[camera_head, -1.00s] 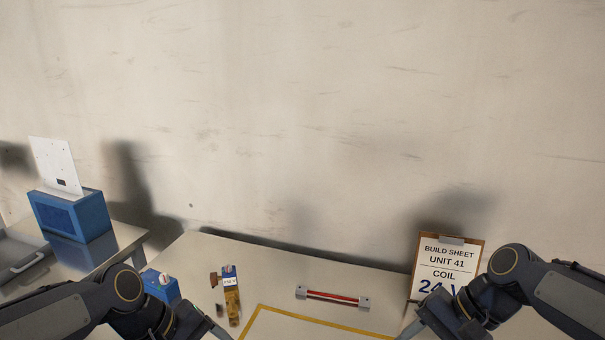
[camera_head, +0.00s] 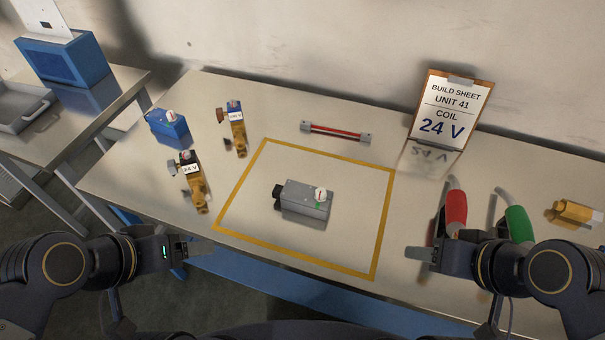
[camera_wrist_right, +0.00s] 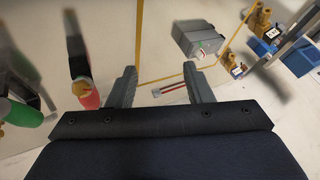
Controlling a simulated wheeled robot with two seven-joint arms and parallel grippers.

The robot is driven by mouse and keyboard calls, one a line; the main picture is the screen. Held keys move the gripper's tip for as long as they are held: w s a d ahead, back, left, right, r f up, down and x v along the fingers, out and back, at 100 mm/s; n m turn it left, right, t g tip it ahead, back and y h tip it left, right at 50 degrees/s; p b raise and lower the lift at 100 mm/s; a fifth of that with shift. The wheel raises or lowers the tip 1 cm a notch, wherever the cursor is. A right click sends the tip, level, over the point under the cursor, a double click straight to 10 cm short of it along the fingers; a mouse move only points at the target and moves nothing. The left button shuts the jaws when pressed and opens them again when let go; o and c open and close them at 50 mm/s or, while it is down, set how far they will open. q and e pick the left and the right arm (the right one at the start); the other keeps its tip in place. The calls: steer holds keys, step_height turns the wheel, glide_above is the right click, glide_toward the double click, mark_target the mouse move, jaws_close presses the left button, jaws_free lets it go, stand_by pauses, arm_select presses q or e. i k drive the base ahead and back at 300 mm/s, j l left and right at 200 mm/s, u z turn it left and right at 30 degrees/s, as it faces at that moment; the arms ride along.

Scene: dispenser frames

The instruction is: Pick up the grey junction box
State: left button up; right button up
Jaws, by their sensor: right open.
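The grey junction box (camera_head: 305,200) lies on the table inside a yellow taped outline (camera_head: 380,235). It has a white knob on top, a green mark and a dark fitting at its left end. It also shows in the right wrist view (camera_wrist_right: 196,38), beyond the fingers. My right gripper (camera_head: 422,252) is at the table's front, right of the box and apart from it. In the right wrist view its two fingers (camera_wrist_right: 158,85) are spread with nothing between them. My left gripper (camera_head: 205,247) is near the front edge, left of the box; its finger opening is unclear.
A red-handled tool (camera_head: 455,208) and a green-handled one (camera_head: 519,226) lie close to my right gripper. Two brass valves (camera_head: 192,185), (camera_head: 237,135), a blue box (camera_head: 168,128) and a red-striped bar (camera_head: 336,131) lie around the outline. A build sheet (camera_head: 450,112) stands at the back.

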mark_target(296, 197)
steer(key=i+j, duration=0.1)
steer(key=j, duration=0.35)
steer(key=i+j+z, duration=0.1)
steer(key=j, duration=0.85)
steer(key=i+z, duration=0.05)
